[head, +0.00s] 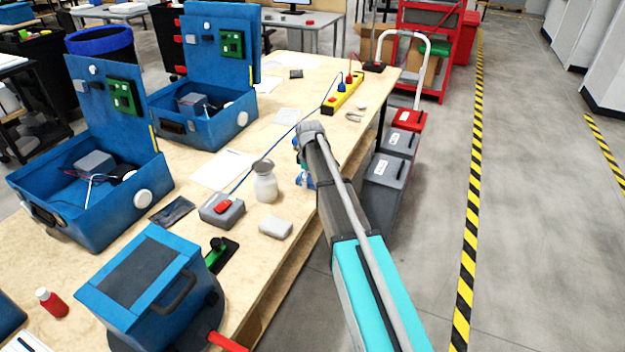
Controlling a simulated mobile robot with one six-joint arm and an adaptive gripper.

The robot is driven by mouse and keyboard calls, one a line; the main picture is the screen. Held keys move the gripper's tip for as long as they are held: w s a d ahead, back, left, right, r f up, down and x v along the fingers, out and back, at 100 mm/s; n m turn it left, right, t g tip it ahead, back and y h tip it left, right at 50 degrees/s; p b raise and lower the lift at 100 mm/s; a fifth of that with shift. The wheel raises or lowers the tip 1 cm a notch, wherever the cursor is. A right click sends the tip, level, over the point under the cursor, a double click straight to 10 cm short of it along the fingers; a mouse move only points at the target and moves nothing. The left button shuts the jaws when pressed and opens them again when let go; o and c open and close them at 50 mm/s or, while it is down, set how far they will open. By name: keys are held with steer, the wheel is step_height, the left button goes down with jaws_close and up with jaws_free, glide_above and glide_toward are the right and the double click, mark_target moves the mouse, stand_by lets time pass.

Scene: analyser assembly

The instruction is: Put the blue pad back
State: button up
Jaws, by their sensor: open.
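My arm reaches over the right edge of the wooden workbench (258,237). My gripper (304,180) is at its end, low by the bench edge, and mostly hidden behind my own arm links. Its fingertips are too small and covered to make out clearly. A small blue patch shows beside the gripper; I cannot tell whether it is the blue pad or part of my arm. No other blue pad can be made out for certain. Two open blue analyser cases (103,217) and (208,130) stand on the left, with circuit boards in their lids.
A closed blue box (185,257) with a handle stands at the front. A yellow power strip (344,92) is farther back. Grey bins (387,169) stand beside the bench.

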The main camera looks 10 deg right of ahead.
mark_target(310, 178)
steer(key=shift+r, duration=0.15)
step_height(310, 178, up, 12)
steer(key=p, duration=1.2)
stand_by(0.9)
steer(key=s+m, duration=1)
steer(key=s, duration=1.9)
steer(key=shift+d+m, duration=0.4)
steer(key=shift+d, duration=0.05)
